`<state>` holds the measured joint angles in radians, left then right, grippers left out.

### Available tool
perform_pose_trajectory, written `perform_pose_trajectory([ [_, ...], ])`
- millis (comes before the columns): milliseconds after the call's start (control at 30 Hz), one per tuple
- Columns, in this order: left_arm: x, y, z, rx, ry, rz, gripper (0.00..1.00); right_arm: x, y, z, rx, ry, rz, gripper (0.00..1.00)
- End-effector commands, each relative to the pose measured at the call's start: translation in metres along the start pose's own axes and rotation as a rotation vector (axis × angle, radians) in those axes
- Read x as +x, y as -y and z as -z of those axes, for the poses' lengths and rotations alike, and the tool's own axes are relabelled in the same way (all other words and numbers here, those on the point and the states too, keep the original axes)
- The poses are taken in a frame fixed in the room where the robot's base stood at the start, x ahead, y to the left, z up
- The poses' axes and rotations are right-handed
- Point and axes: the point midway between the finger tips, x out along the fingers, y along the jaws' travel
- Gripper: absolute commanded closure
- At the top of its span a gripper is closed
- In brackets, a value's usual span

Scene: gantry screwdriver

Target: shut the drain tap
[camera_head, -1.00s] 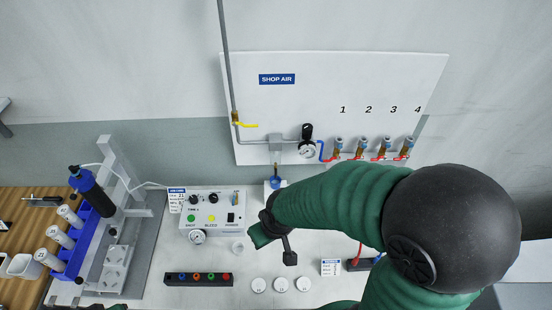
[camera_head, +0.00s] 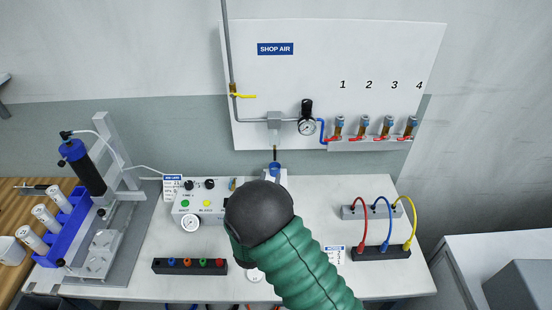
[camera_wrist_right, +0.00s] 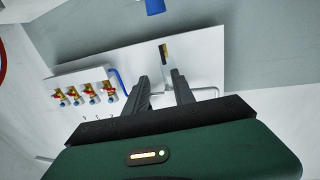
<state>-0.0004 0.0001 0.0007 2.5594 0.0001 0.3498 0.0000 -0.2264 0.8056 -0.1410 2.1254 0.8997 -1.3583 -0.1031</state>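A thin drop pipe hangs below the grey block on the wall panel, with a dark stem (camera_head: 275,153) at its lower end above a blue cup (camera_head: 275,168). In the right wrist view, which is upside down, a small black and yellow piece (camera_wrist_right: 165,51) is on this drop; it looks like the drain tap, but its lever position is too small to tell. The blue cup (camera_wrist_right: 155,6) is at the top edge. My right gripper (camera_wrist_right: 157,75) is open and empty, its fingers apart, with the tap beyond the fingertips. My left gripper is not in view.
The panel carries a yellow-handled valve (camera_head: 243,96), a gauge (camera_head: 307,126) and several red-handled taps (camera_head: 363,127). A control box (camera_head: 190,207) and black socket strip (camera_head: 190,266) stand on the white bench, left of my arm. Red, blue and yellow hoses (camera_head: 386,226) loop at right.

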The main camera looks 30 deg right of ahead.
Motion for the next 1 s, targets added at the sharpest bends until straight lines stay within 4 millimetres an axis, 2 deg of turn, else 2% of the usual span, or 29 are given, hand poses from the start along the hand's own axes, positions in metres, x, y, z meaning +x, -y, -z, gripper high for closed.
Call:
perform_pose_trajectory([
  [300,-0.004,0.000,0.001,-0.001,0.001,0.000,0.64,0.080,0.001,0.001,0.000,-0.001,0.000,0.69],
  [433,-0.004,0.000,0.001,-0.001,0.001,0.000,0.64,0.103,0.001,0.001,0.001,-0.001,0.001,0.69],
  [600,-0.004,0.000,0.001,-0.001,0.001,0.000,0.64,0.114,0.000,0.000,0.000,0.001,0.002,0.69],
  [800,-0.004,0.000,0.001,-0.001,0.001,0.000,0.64,0.114,0.002,0.000,-0.001,0.001,0.003,0.69],
  [1000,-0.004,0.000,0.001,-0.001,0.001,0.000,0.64,0.113,0.002,0.001,-0.001,0.000,0.003,0.94],
])
